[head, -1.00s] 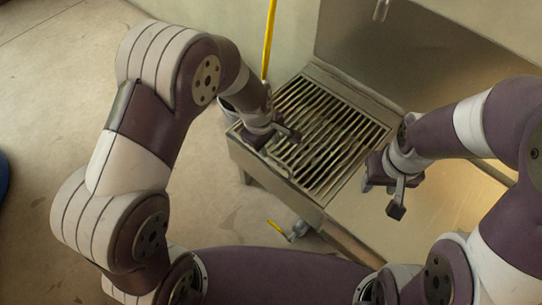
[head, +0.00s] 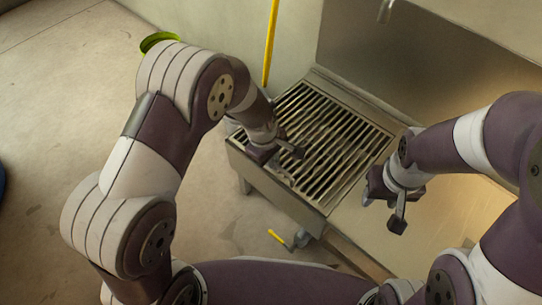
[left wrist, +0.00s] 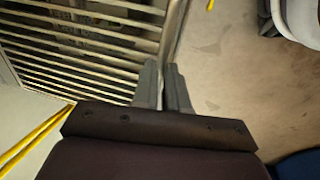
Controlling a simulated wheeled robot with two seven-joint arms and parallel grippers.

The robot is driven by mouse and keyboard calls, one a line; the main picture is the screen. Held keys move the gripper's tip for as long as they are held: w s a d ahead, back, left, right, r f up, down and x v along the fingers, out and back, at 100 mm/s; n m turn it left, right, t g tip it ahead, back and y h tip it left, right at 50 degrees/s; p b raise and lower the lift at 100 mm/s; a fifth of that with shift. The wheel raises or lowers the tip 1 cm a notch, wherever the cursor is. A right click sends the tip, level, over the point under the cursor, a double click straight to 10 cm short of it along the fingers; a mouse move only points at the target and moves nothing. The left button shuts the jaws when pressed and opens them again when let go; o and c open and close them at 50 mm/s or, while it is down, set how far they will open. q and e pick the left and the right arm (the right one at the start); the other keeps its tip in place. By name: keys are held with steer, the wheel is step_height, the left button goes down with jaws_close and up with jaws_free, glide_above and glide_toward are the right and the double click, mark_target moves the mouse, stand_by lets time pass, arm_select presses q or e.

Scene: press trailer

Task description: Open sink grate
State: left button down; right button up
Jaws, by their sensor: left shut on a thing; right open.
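The sink grate (head: 335,125) is a rectangular metal frame with several parallel bars, lying flat over the sink in the middle of the head view. Its bars also fill the upper left of the left wrist view (left wrist: 80,52). My left gripper (head: 283,156) is at the grate's near left edge. In the left wrist view its two fingers (left wrist: 162,75) are close together around the grate's edge rail, which shows just beyond them. The exact contact is partly hidden. My right gripper (head: 380,207) is open and empty, to the right of the grate above the metal counter.
A flat metal counter (head: 447,215) adjoins the grate on the right, with a metal back panel behind. A yellow pole (head: 270,45) stands behind the grate. A yellow-handled valve (head: 280,238) sits low in front. A green rim (head: 158,40) shows behind my left arm.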

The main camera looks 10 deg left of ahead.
arm_select(q)
steer(key=w+d+r+p, duration=0.3)
steer(key=w+r+p, duration=0.1)
steer(key=r+p, duration=0.5)
steer(key=w+d+r+g+p, duration=0.1)
steer(key=w+d+r+p, duration=0.2)
steer(key=r+p, duration=0.6)
steer(key=shift+w+d+r+y+p, duration=0.2)
steer(key=shift+w+r+y+p, duration=0.15)
steer(key=shift+w+p, duration=0.6)
steer(key=shift+s, duration=0.2)
steer(key=c, duration=1.3)
jaws_free()
steer(key=shift+c, duration=0.2)
steer(key=shift+o, duration=0.9)
steer(key=shift+w+d+f, duration=0.1)
steer(key=shift+w+f, duration=0.05)
steer(key=shift+w, duration=0.05)
steer(key=shift+s, duration=0.1)
